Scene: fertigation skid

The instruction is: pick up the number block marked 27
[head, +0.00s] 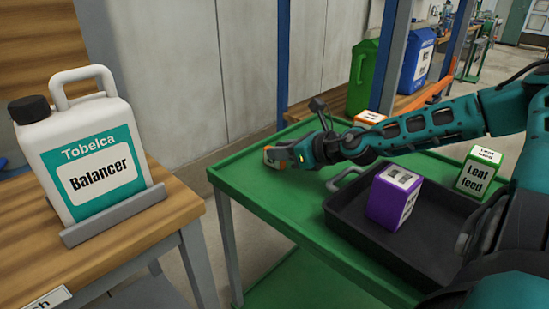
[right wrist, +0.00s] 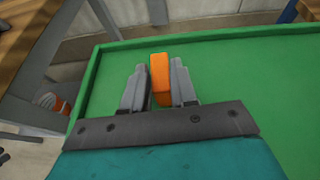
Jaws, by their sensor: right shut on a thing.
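My right gripper (head: 273,156) is over the far left corner of the green cart top. It also shows in the right wrist view (right wrist: 159,82), shut on a small orange block (right wrist: 160,78) held between its two grey fingers. The block's face with any number is turned away, so I cannot read a 27 on it. In the head view the block is small and its marking is not legible. In the wrist view it appears over the green surface; I cannot tell its exact height. My left gripper is not in view.
The green cart top (head: 255,189) carries a black tray (head: 343,208) with a purple box (head: 395,198) in it. A white Balancer jug (head: 88,150) stands on a wooden bench at left.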

